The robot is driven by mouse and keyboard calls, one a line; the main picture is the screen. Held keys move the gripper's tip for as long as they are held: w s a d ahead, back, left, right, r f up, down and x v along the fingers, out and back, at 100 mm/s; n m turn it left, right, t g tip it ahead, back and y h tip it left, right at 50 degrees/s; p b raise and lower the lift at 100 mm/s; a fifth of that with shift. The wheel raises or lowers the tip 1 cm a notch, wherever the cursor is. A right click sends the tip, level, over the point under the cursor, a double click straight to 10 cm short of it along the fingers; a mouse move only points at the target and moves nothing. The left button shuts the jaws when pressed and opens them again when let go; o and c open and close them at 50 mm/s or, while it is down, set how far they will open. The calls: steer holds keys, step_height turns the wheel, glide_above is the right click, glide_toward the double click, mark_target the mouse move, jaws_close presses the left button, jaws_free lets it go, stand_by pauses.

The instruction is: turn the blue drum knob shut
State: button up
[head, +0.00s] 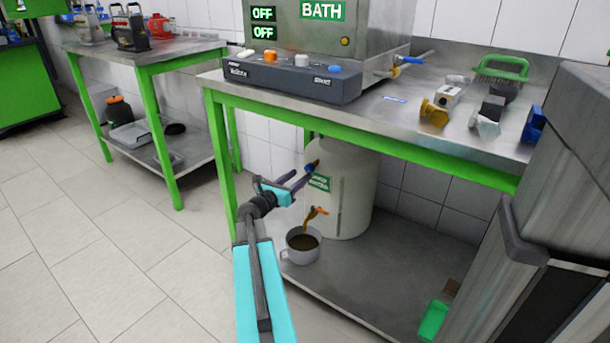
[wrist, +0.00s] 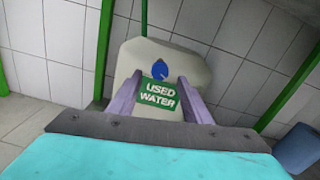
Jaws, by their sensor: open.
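The white drum (head: 352,190) stands on the lower shelf under the bench. It carries a green label, which reads "USED WATER" in the wrist view (wrist: 158,93). The blue knob (wrist: 159,70) sits on the drum just above the label; in the head view a small blue part of it (head: 309,169) shows near my fingertips. My gripper (head: 302,176) is open and faces the drum. In the wrist view its two purple fingers (wrist: 159,78) lie left and right of the label, with the knob between and just beyond their tips. I cannot tell whether they touch it.
A spout with an orange handle (head: 319,211) is low on the drum, above a grey mug (head: 303,249) of brown liquid. Green bench legs (head: 222,165) stand left of the drum. A steel cabinet (head: 560,190) is at right. The shelf right of the drum is mostly clear.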

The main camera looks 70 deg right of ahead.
mark_target(307, 170)
steer(key=shift+b+x, duration=0.45)
steer(key=shift+x, duration=1.8)
steer(key=c, duration=1.1)
